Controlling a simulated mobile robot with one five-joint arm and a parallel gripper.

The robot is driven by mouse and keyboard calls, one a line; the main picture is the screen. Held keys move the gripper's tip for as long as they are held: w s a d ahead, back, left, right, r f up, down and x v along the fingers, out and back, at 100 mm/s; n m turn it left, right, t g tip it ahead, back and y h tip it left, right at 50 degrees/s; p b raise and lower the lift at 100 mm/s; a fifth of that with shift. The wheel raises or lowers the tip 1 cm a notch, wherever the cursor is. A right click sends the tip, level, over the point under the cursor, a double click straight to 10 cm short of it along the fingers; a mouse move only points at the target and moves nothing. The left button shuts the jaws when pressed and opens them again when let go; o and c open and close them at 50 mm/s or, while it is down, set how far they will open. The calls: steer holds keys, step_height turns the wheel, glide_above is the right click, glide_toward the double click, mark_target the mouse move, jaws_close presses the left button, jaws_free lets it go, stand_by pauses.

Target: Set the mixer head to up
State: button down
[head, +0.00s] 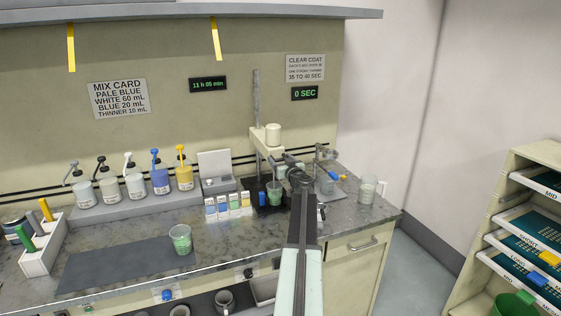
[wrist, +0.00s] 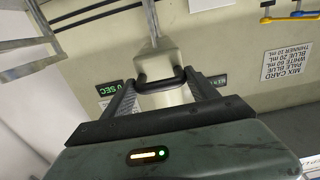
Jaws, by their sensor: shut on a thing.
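The mixer has an upright grey column (head: 257,95) and a cream head (head: 262,150) low on it. A black mixer handle (wrist: 160,75) projects from the cream head (wrist: 160,58) in the wrist view. My gripper (head: 288,160) reaches the front of the head from the right. In the wrist view my gripper (wrist: 161,82) is shut on this handle, with a finger at each side. A cup of green-blue liquid (head: 274,196) stands on the dark base below the head. Whether the stirrer sits in the cup is too small to tell.
Pump bottles (head: 160,180) stand along the back left of the counter. Small labelled boxes (head: 228,206) sit left of the mixer. The wall above the mixer column's top is clear up to the shelf (head: 290,11).

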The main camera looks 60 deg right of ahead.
step_height(320, 180, up, 12)
steer(key=p, duration=1)
steer(key=shift+d, duration=0.15)
steer(key=c, duration=0.5)
jaws_free()
steer(key=shift+s, duration=0.15)
glide_toward(276, 128)
steer(key=v, duration=0.3)
steer(key=shift+s, duration=0.2)
